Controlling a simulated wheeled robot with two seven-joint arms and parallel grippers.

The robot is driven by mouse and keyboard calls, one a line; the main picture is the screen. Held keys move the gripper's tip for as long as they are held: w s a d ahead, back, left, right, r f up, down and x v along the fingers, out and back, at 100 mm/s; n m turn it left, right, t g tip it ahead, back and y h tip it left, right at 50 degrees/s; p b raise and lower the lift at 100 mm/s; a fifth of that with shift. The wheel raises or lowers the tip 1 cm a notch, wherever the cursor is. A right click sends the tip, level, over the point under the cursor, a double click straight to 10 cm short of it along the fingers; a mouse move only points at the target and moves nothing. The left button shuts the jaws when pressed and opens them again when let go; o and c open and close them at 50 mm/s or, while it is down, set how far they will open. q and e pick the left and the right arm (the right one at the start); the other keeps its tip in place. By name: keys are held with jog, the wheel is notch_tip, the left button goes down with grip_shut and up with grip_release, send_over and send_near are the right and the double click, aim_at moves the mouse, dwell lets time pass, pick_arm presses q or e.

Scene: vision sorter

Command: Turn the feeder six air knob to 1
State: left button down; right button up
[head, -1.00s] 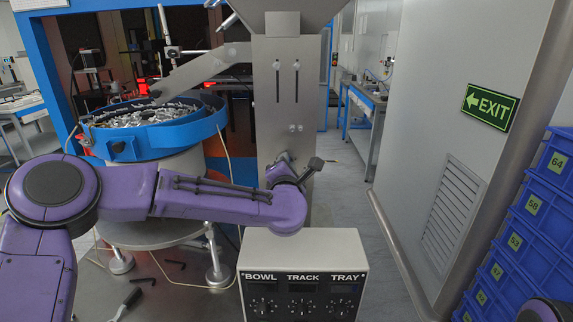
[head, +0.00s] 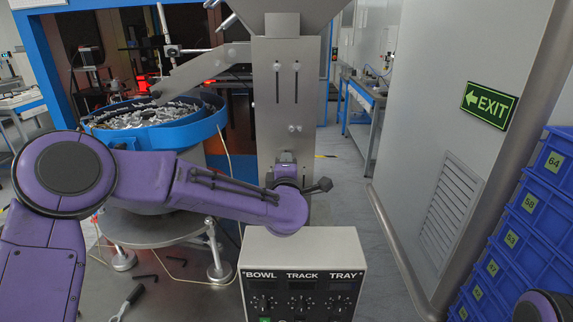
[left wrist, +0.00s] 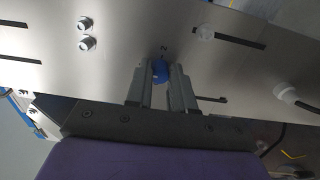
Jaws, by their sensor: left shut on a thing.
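The blue air knob (left wrist: 160,71) shows in the left wrist view on a bare metal panel (left wrist: 110,70). My left gripper (left wrist: 161,77) has one grey finger on each side of the knob and is shut on it. A small dark mark, too small to read surely, sits on the panel just above the knob. In the head view my left wrist is against the lower part of the metal column (head: 290,110), and the knob is hidden there. My right gripper is out of view; only a bit of my right arm shows at the lower right corner.
A control box (head: 302,262) marked BOWL, TRACK and TRAY stands just below my left wrist. A blue-rimmed bowl feeder (head: 150,135) full of metal parts is at left. Blue crates (head: 540,205) are stacked at right. The floor between column and wall is clear.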

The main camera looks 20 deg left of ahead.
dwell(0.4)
pick_arm(q)
jog(key=c, duration=1)
grip_release()
jog(key=b+v, duration=0.3)
jog(key=v, duration=0.7)
jog(key=shift+s+d, duration=0.15)
jog(key=shift+s, duration=0.15)
